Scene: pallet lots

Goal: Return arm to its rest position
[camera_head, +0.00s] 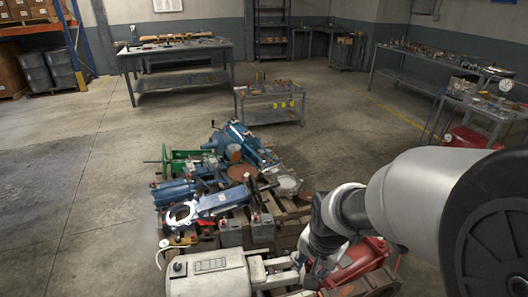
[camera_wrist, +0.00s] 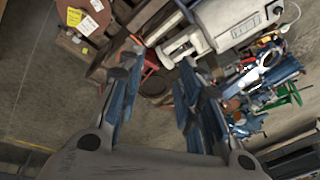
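My arm reaches in from the right side of the head view, over the near right part of the machine-part pile. Its gripper (camera_head: 318,266) points down there, partly hidden by the wrist. In the wrist view my gripper (camera_wrist: 158,62) has its two fingers spread apart, with nothing visible held between them. A red part (camera_head: 355,262) lies close to the gripper in the head view. A white-grey machine (camera_head: 210,272) lies left of it.
Blue machine parts (camera_head: 220,200), a green frame (camera_head: 182,162) and wooden boxes crowd the pile. A small cart (camera_head: 270,118) and a workbench (camera_head: 180,82) stand behind. Another bench (camera_head: 425,85) is at the right. The floor at left (camera_head: 100,190) is clear.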

